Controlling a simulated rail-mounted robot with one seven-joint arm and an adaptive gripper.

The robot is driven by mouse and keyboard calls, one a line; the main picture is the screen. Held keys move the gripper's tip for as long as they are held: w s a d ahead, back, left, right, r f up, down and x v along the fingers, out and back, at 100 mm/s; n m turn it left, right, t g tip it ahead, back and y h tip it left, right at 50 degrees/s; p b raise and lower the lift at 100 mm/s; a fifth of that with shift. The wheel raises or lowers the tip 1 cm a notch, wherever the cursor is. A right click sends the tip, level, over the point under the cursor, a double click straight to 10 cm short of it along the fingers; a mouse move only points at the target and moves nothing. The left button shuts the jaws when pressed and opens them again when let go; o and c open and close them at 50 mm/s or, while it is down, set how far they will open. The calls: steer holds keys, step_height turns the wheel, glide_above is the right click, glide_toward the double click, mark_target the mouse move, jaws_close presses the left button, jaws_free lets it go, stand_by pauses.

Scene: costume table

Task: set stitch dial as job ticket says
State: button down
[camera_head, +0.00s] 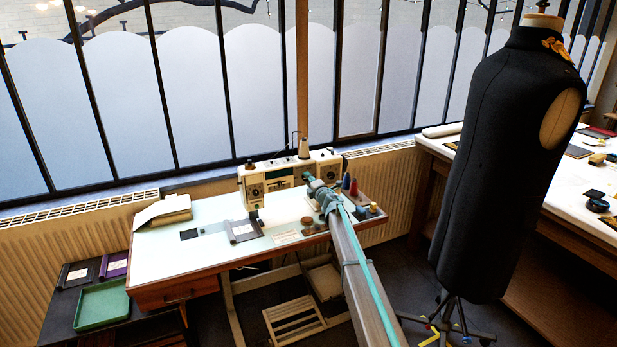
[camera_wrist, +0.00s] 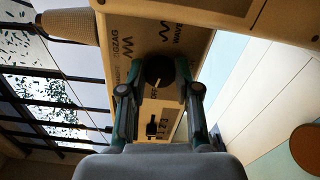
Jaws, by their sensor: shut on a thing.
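The cream sewing machine (camera_head: 290,173) stands at the back of the white table. In the wrist view its panel (camera_wrist: 135,35) shows stitch symbols with the words ZIGZAG and WAVE around a black stitch dial (camera_wrist: 157,72). The dial has a pale pointer line. My gripper (camera_wrist: 158,88) has one finger on each side of the dial and is shut on it. In the head view my gripper (camera_head: 314,186) is at the machine's right part and hides some of its front. A small pale card (camera_head: 286,237), perhaps the job ticket, lies on the table; its print is unreadable.
A thread cone (camera_head: 304,150) stands on the machine. A black dress form (camera_head: 505,165) stands to the right. The table's left part is mostly clear.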

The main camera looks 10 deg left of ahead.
steer(key=shift+f+m+p, duration=0.15)
steer(key=shift+m+p, duration=4.45)
steer(key=c, duration=0.8)
jaws_free()
steer(key=shift+s, duration=0.1)
steer(key=v, duration=1.2)
